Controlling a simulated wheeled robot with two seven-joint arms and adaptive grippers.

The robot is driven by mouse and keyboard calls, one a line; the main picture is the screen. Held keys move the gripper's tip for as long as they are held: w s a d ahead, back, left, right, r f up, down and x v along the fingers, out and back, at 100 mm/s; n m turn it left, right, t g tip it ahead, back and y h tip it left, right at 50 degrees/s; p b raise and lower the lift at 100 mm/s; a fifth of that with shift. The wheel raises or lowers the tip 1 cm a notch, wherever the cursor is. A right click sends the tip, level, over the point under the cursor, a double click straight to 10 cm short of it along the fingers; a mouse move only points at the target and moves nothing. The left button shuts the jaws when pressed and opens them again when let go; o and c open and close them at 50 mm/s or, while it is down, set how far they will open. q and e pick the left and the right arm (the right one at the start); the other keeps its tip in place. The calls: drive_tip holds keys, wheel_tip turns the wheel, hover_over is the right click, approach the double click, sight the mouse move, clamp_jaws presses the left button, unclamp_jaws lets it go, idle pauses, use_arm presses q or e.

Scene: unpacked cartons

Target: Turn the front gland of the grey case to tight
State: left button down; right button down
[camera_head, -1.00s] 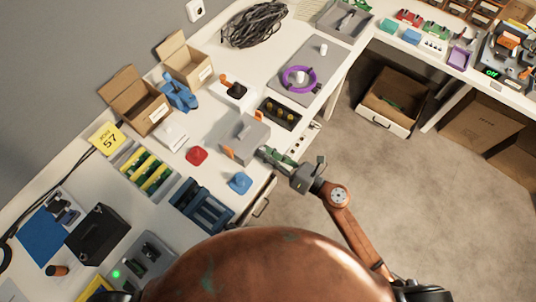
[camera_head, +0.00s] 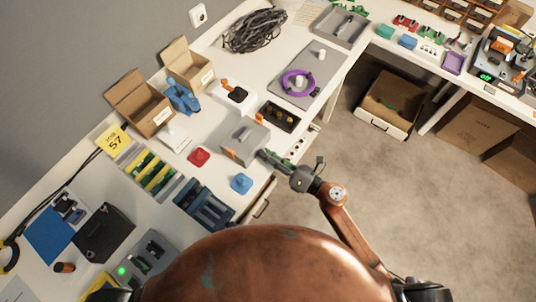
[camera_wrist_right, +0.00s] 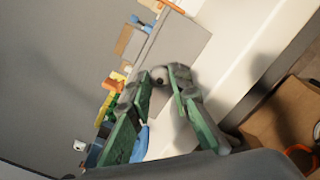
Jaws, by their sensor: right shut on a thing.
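The grey case (camera_head: 246,134) stands near the front edge of the bench, with an orange part on its left side. My right gripper (camera_head: 266,155) reaches the case's front face from the lower right. In the right wrist view, its two green fingers (camera_wrist_right: 160,76) are closed around a small dark round piece at their tips, which looks like the front gland. The fingers hide most of the gland, so how tight it sits cannot be told. My left gripper is not in view.
A black block with yellow-topped parts (camera_head: 280,116) stands just behind the case. A red piece (camera_head: 199,156) and a blue piece (camera_head: 241,183) lie to its left and front. A blue rack (camera_head: 204,206) is nearer.

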drive_tip(key=c, duration=1.8)
unclamp_jaws()
drive_tip(key=shift+o, duration=0.2)
